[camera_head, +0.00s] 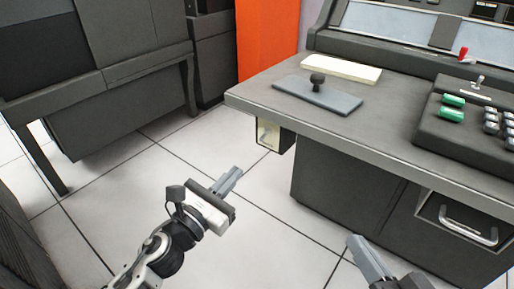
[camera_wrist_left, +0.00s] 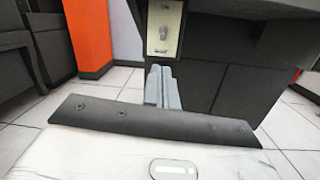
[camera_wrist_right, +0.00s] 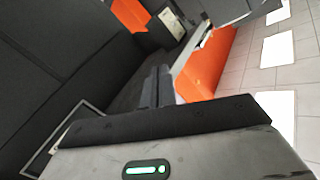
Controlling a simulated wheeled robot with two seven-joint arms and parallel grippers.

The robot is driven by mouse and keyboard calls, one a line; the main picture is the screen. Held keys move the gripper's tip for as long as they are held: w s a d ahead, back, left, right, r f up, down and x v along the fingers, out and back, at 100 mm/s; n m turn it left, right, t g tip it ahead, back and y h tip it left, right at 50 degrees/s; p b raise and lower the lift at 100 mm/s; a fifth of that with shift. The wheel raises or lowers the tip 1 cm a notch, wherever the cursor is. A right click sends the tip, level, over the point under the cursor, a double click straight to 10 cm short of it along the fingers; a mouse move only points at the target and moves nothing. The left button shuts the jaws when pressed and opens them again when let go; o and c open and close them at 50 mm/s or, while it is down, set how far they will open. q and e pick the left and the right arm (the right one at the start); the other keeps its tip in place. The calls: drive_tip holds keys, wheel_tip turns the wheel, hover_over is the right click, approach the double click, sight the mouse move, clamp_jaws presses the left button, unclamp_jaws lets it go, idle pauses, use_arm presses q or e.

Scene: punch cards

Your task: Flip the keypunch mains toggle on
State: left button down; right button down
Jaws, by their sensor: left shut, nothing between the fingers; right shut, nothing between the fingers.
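A dark switch box hangs under the left end of the keypunch desk; its pale plate (camera_head: 267,134) faces left. In the left wrist view the plate (camera_wrist_left: 164,45) carries a small metal toggle (camera_wrist_left: 164,33) near its upper part; I cannot tell whether its lever is up or down. My left gripper (camera_head: 237,172) is shut and empty, below and left of the box and apart from it; its fingertips (camera_wrist_left: 161,70) point towards the plate. My right gripper (camera_head: 355,239) is shut and empty, low in front of the desk; its fingers (camera_wrist_right: 157,70) also show in the right wrist view.
The desk top (camera_head: 355,125) juts out over the box. A grey plate with a black knob (camera_head: 317,82), a cream card stack (camera_head: 340,68) and a keyboard (camera_head: 470,125) with another small lever (camera_head: 478,82) sit there. A drawer handle (camera_head: 468,226) protrudes below. Tiled floor (camera_head: 130,185) is open at left.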

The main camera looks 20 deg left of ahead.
sight(266, 139)
use_arm(q)
drive_tip(key=x, duration=0.9)
drive_tip(key=shift+w+d+r, duration=0.1)
drive_tip(key=shift+w, duration=0.2)
drive_tip(key=shift+p, duration=0.35)
